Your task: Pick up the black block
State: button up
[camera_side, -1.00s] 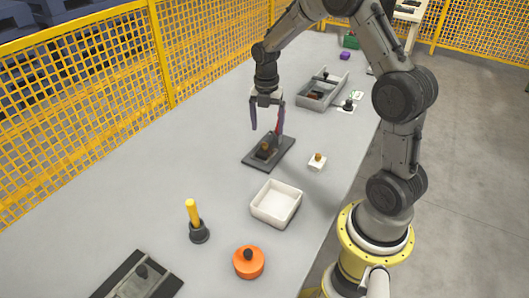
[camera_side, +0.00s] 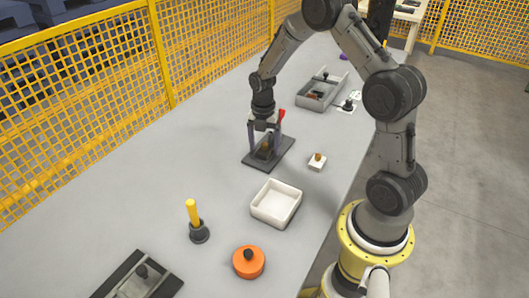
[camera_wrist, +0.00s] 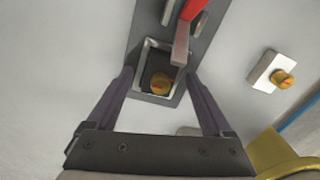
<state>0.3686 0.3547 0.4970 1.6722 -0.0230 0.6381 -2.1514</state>
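A dark fixture plate (camera_side: 252,161) lies on the table under my gripper. In the wrist view, a square metal-rimmed holder on the plate (camera_wrist: 150,20) contains the black block (camera_wrist: 153,67), which has a brass knob (camera_wrist: 160,83) on top. A clamp with a red handle (camera_wrist: 193,8) and a grey arm (camera_wrist: 181,45) stands by the holder, its arm end close to the block. It also shows in the side view (camera_side: 282,114). My gripper (camera_wrist: 158,80) is open, with one finger on each side of the holder. In the side view, my gripper (camera_side: 265,150) partly hides the block.
A white block with a brass knob (camera_side: 318,163) stands right of the plate. A white tray (camera_side: 268,217), an orange round part (camera_side: 248,265) and a yellow-handled peg (camera_side: 193,212) stand nearer. A grey bin (camera_side: 316,100) is farther back. Table left of the plate is clear.

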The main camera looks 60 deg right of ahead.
grip_shut()
jog(key=shift+r, duration=0.1)
